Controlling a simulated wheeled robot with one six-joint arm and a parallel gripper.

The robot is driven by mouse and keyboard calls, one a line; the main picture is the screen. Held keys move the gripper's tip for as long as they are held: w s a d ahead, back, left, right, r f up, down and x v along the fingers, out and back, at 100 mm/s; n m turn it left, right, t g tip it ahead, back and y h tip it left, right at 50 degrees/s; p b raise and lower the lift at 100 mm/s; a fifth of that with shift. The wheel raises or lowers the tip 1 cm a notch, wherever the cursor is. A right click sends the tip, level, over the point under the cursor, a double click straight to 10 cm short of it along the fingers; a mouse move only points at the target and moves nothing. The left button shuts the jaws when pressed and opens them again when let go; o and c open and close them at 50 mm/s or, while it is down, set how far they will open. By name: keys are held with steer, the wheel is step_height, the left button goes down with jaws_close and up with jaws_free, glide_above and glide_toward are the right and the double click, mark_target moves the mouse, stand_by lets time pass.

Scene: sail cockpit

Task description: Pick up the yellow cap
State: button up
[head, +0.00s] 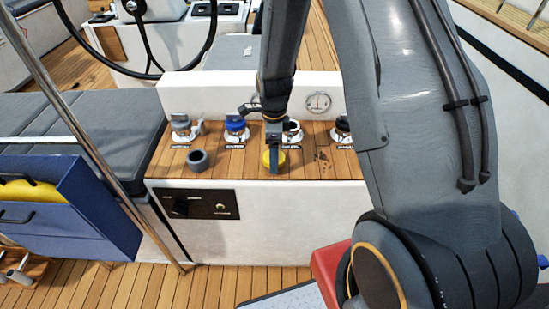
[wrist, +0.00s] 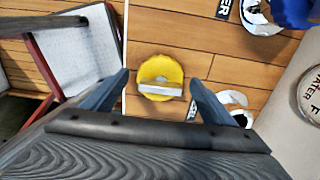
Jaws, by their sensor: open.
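The yellow cap (head: 266,158) sits on the wooden console top (head: 225,162), near its front edge. In the wrist view the round yellow cap (wrist: 160,70) has a pale bar across its lower part. My gripper (head: 274,158) points down at the cap from above, and a dark finger hides part of it in the head view. In the wrist view my gripper (wrist: 158,78) is open, with one finger on each side of the cap and gaps between. I cannot tell how far above the console the fingertips are.
A blue-capped fitting (head: 236,130) and other deck fittings (head: 180,130) stand in a row behind. A grey ring-shaped cap (head: 198,160) lies to the left. A round gauge (head: 317,103) is on the white wall behind. A blue box (head: 75,215) is at the left.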

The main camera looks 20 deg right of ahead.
steer(key=shift+f, duration=0.15)
steer(key=c, duration=1.3)
steer(key=shift+o, duration=0.2)
step_height(320, 180, up, 9)
steer(key=shift+w+b, duration=0.1)
steer(key=shift+b, duration=0.8)
steer(key=shift+r+p, duration=1.4)
steer(key=shift+r, duration=0.65)
